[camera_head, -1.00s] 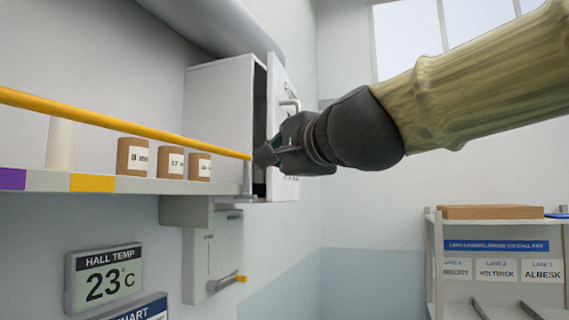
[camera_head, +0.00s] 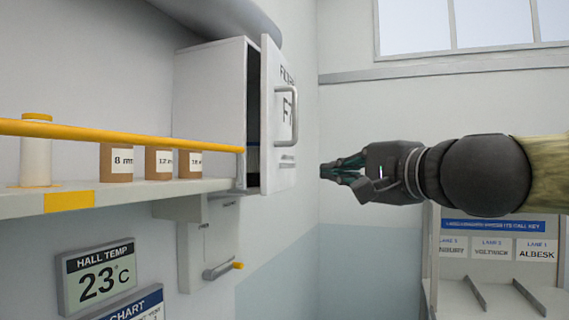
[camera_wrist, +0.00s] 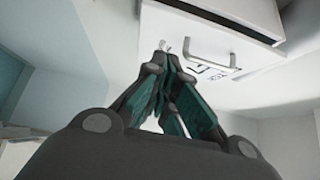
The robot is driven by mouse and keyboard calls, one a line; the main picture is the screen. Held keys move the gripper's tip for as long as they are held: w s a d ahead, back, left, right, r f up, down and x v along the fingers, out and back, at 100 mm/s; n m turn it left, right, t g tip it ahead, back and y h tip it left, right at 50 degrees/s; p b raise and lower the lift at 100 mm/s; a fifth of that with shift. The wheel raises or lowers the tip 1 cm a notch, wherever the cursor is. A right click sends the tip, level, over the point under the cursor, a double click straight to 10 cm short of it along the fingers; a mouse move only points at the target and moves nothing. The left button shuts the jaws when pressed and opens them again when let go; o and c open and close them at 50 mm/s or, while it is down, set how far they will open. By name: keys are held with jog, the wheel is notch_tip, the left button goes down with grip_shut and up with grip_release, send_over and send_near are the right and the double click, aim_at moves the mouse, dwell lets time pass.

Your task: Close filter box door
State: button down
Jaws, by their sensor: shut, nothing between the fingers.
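The white filter box (camera_head: 210,95) is fixed to the wall at the left in the head view. Its door (camera_head: 268,150) stands partly open, with a dark gap between door and box. A grey bar handle (camera_head: 287,116) is on the door's outer face. In the wrist view, the door (camera_wrist: 185,85) and its handle (camera_wrist: 215,52) are above and beyond the fingers. My gripper (camera_head: 325,171) is to the right of the door in the head view, apart from the handle. Its fingers (camera_wrist: 163,50) are shut and empty.
A shelf (camera_head: 110,194) with brown labelled blocks (camera_head: 117,161) and a yellow rail (camera_head: 120,136) runs left of the box. Below are a grey wall unit with a lever (camera_head: 222,270) and a temperature display (camera_head: 98,274). A lane rack (camera_head: 497,250) stands at right.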

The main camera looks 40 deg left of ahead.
jog(key=p, duration=0.4)
send_near(269, 171)
jog(key=w+a, duration=0.4)
jog(key=w, duration=0.2)
jog(key=shift+s+a+p, duration=0.15)
jog(key=shift+a+p, duration=0.25)
jog(key=shift+a, duration=0.35)
jog(key=shift+s+f, duration=0.1)
jog(key=shift+s+a+f+t+b, duration=0.1)
jog(key=shift+s+a+t+b, duration=0.15)
jog(key=shift+a+b, duration=0.35)
jog(key=shift+s+a+m+t+h+b, duration=0.2)
jog(key=shift+a+m+t+h+b, duration=0.1)
jog(key=shift+a+m+t, duration=0.15)
jog(key=shift+s+a+m+t+h+b, duration=0.25)
jog(key=shift+a+t+h, duration=0.05)
jog(key=shift+a, duration=0.3)
jog(key=shift+r, duration=0.25)
jog(key=shift+d, duration=0.1)
